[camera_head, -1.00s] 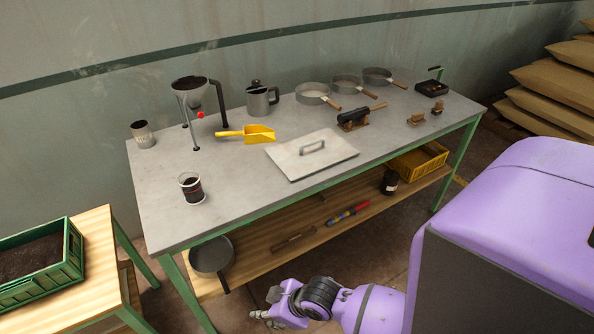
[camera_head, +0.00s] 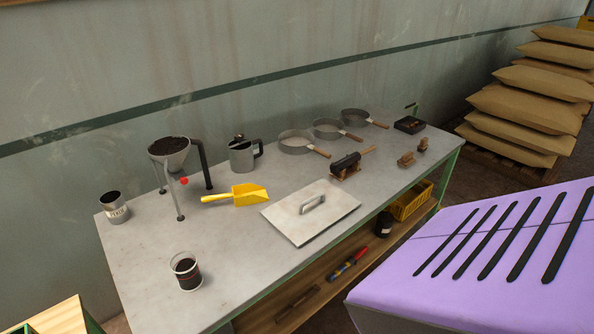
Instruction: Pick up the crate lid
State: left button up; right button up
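The crate lid (camera_head: 292,219) is a flat, pale grey-white square panel with a grey bar handle (camera_head: 312,205) at its middle. It lies flat on the grey worktable, near the front edge and right of the yellow scoop. Nothing touches its handle. Neither of my grippers shows in the head view now.
On the grey table (camera_head: 232,272) stand a yellow scoop (camera_head: 250,195), a glass of dark grounds (camera_head: 187,274), a funnel on a stand (camera_head: 170,150), a metal jug (camera_head: 241,156) and several pans (camera_head: 296,143). Stacked sacks (camera_head: 525,105) are at the right.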

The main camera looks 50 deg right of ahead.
aim_at(303, 214)
jog(key=z, duration=0.4)
jog(key=i+z, duration=0.15)
jog(key=z, duration=0.3)
jog(key=j+z, duration=0.1)
jog(key=z, duration=0.3)
jog(key=j+z, duration=0.1)
jog(key=z, duration=0.3)
jog(key=u, duration=2.6)
jog(key=l+z, duration=0.1)
jog(key=z, duration=2.5)
jog(key=i+l+z, duration=0.1)
jog(key=l, duration=0.3)
